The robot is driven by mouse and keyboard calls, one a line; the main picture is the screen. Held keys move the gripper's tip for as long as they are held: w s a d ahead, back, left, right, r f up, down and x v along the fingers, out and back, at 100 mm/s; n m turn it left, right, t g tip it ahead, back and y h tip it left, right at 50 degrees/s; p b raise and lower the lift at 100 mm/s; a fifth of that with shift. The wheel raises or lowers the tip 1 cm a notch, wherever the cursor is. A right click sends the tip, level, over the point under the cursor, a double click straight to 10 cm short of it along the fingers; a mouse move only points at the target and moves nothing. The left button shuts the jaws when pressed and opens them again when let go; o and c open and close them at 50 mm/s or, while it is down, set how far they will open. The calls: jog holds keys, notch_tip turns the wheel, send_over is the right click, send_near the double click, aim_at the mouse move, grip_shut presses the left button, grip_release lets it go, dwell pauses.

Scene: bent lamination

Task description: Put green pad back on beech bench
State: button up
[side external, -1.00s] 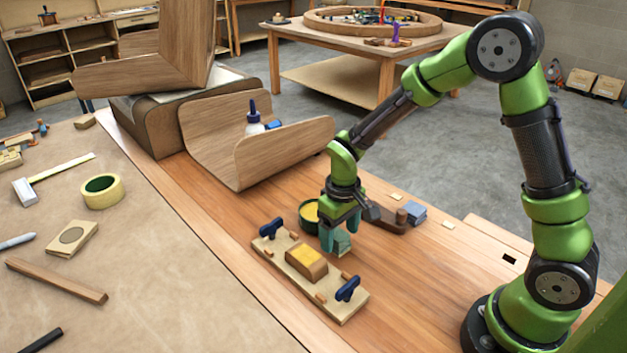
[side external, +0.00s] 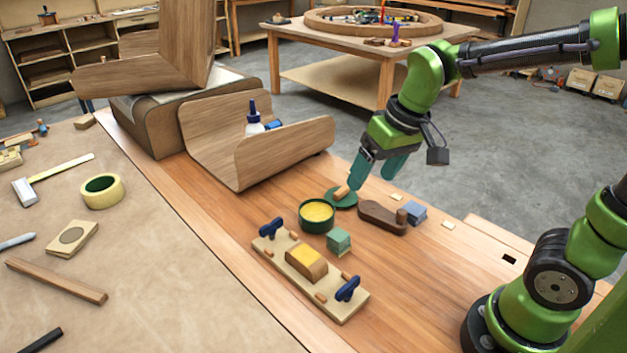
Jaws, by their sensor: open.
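A small teal-green block (side external: 339,241), which looks like the green pad, rests on the beech bench (side external: 400,275) between a green tin and a wooden jig. My gripper (side external: 372,175) is open and empty, well above and to the right of the pad. I cannot tell whether the finger touches the knob.
The open green tin (side external: 317,217) holds something yellow. The jig (side external: 325,293) has blue knobs and a yellow-topped block (side external: 306,262). A brown wooden tool (side external: 380,219) and a blue block (side external: 413,214) lie right. Bent plywood (side external: 210,140) stands behind left. The front right bench is clear.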

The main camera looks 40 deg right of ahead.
jog(key=s+r+m+t, duration=0.2)
jog(key=s+r+t, duration=0.1)
jog(key=s, duration=0.4)
jog(key=shift+s+t+y, duration=0.25)
jog(key=shift+t+y, duration=0.15)
